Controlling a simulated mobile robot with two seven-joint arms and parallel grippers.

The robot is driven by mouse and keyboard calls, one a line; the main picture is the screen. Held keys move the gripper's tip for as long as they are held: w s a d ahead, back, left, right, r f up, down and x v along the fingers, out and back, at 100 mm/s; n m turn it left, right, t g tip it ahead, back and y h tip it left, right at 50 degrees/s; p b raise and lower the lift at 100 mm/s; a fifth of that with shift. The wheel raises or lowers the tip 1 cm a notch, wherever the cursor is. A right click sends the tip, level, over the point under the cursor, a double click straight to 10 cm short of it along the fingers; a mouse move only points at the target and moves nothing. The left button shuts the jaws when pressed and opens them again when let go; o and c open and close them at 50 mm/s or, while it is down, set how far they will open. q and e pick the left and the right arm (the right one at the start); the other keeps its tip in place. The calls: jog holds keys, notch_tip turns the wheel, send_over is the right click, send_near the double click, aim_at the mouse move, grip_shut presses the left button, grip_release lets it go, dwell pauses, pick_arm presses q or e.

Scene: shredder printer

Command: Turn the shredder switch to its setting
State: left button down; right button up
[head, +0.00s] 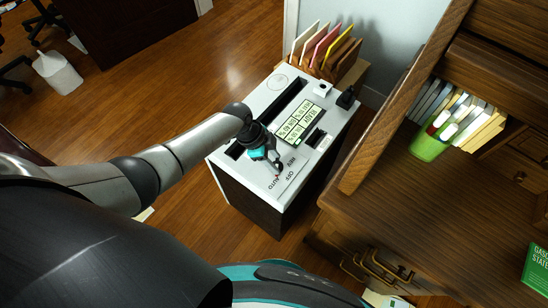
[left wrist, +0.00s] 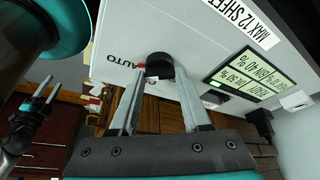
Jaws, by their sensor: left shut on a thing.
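The shredder (head: 240,165) is a white-topped box with a dark body, standing on the floor. Its switch is a black round knob (left wrist: 159,64), seen in the left wrist view with a red mark on its side toward the AUTO label (left wrist: 124,60). My left gripper (head: 276,168) is over the front of the shredder's top. In the left wrist view its fingertips (left wrist: 160,76) are shut on the knob from both sides. In the head view the gripper hides the knob, beside the REV, OFF and AUTO labels. My right gripper (left wrist: 45,92) shows small in the left wrist view, its fingers apart and empty.
A display panel (head: 297,123) and a dark paper slot (head: 284,98) are on the shredder's top. Coloured folders (head: 325,47) stand behind it. A wooden desk (head: 420,195) with a green book holder (head: 428,147) is close on the right. Open floor lies left.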

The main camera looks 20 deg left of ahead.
pick_arm(q)
jog(key=n+p, duration=0.1)
jog(key=n, duration=0.1)
jog(key=n+t+p, duration=0.1)
jog(key=p, duration=0.1)
jog(key=n+y+p, duration=0.1)
jog(key=n, duration=0.1)
jog(key=shift+s+d+r+n+t+p, duration=0.15)
jog(key=shift+s+n+t+p, duration=0.15)
jog(key=shift+t+p, duration=0.1)
jog(key=n+p, duration=0.1)
jog(key=n, duration=0.1)
jog(key=shift+d+n+t+y+p, duration=0.1)
jog(key=shift+n+t+y+p, duration=0.2)
jog(key=shift+y+p, duration=0.1)
jog(key=shift+n+t+y+p, duration=0.3)
jog(key=shift+n+y+p, duration=0.3)
jog(key=shift+n, duration=0.8)
jog(key=shift+f, duration=0.2)
jog(key=shift+c, duration=1.8)
grip_release()
jog(key=shift+r, duration=0.1)
